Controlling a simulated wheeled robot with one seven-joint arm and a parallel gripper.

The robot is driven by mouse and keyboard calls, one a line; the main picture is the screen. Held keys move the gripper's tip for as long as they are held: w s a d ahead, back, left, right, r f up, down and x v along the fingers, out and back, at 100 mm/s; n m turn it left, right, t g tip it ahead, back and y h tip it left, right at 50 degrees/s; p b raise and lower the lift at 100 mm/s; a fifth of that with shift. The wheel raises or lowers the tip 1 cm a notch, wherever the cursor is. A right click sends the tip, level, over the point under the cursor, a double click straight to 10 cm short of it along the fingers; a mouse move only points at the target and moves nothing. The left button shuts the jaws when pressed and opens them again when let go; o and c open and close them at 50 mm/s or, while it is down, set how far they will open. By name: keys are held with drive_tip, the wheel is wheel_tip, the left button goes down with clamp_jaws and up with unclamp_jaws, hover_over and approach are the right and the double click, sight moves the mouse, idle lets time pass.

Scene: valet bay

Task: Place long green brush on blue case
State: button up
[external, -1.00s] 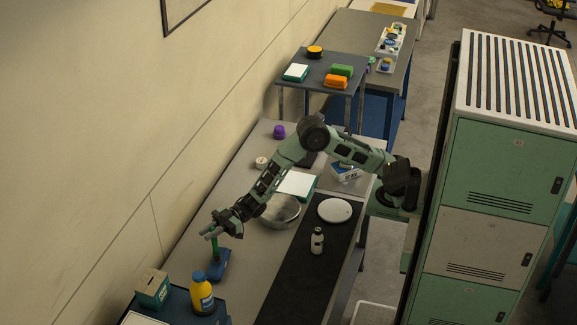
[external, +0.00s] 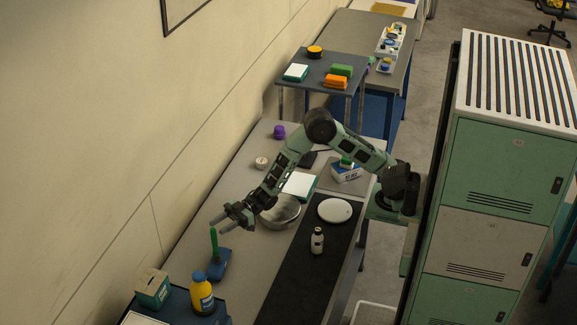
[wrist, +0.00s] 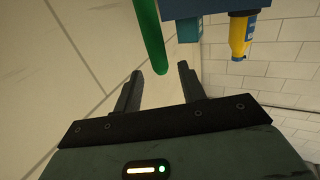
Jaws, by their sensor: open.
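The long green brush (external: 214,243) stands nearly upright, its lower end at the blue case (external: 219,267) on the left part of the long table. I cannot tell whether it rests on the case or just in front of or behind it. My gripper (external: 219,225) is open and empty, a little above and to the right of the brush's top. In the wrist view, the green brush (wrist: 150,38) hangs down from the top edge, just beyond the open fingers (wrist: 159,80). It appears apart from both fingers.
A yellow bottle (external: 201,295) and a teal box (external: 152,288) stand near the front. A metal bowl (external: 281,213), white plate (external: 335,210) and small white bottle (external: 317,240) are to the right. The wall runs along the left side.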

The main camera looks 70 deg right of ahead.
drive_tip(key=b+v, duration=0.1)
drive_tip(key=v, duration=0.5)
drive_tip(key=shift+d, duration=0.2)
drive_tip(key=shift+d, duration=0.1)
